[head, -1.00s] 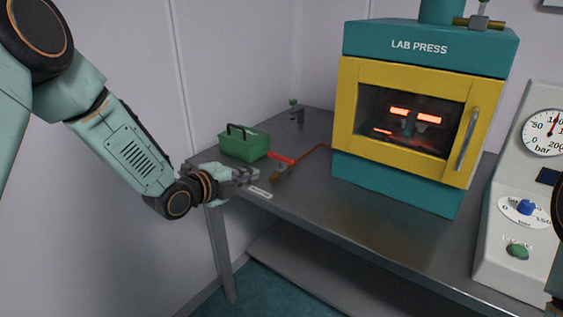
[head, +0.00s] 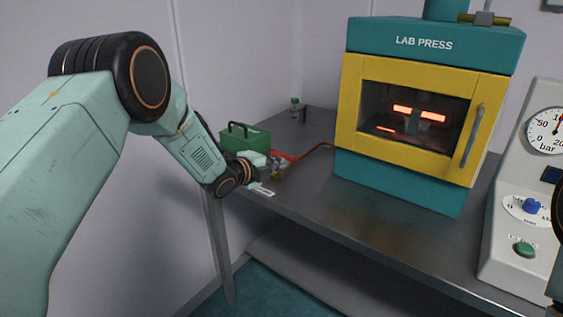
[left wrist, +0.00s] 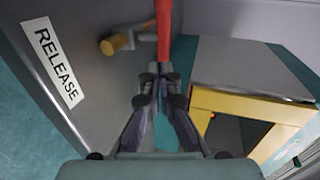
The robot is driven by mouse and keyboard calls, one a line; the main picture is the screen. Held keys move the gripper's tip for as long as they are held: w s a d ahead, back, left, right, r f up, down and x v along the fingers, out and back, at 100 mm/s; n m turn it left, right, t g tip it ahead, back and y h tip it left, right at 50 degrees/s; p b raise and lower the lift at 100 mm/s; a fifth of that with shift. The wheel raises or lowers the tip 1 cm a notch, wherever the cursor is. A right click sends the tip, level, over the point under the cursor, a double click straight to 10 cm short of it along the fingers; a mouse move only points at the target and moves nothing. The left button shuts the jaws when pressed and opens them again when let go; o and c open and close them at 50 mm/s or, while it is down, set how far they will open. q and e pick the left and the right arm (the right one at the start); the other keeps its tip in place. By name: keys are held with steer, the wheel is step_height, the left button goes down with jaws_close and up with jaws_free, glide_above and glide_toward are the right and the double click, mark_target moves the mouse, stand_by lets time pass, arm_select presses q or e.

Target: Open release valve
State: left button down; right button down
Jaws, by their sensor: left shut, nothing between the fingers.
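The release valve shows a red lever (head: 284,155) at the bench's left end, partly hidden behind my left gripper (head: 276,167). In the left wrist view, the red lever (left wrist: 164,28) runs from the top edge down to my fingertips (left wrist: 160,72). A brass fitting (left wrist: 117,43) is left of the lever. My left gripper is shut and empty, its tips at the lever's near end. I cannot tell whether they touch it. A white RELEASE label (left wrist: 54,62) lies on the bench edge. My right gripper is out of view.
A green toolbox (head: 236,141) stands just behind my left gripper. The teal and yellow lab press (head: 405,158) stands to the right on the grey bench (head: 330,205). A gauge console (head: 507,249) is at far right. The bench's front middle is clear.

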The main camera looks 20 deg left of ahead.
arm_select(q)
steer(key=shift+w+d, duration=0.55)
steer(key=shift+w, duration=0.45)
steer(key=shift+w+a, duration=0.1)
steer(key=shift+a, duration=0.05)
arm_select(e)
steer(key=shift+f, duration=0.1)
arm_select(q)
steer(key=shift+d, duration=0.2)
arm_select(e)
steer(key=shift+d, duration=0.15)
arm_select(q)
steer(key=shift+a, duration=0.15)
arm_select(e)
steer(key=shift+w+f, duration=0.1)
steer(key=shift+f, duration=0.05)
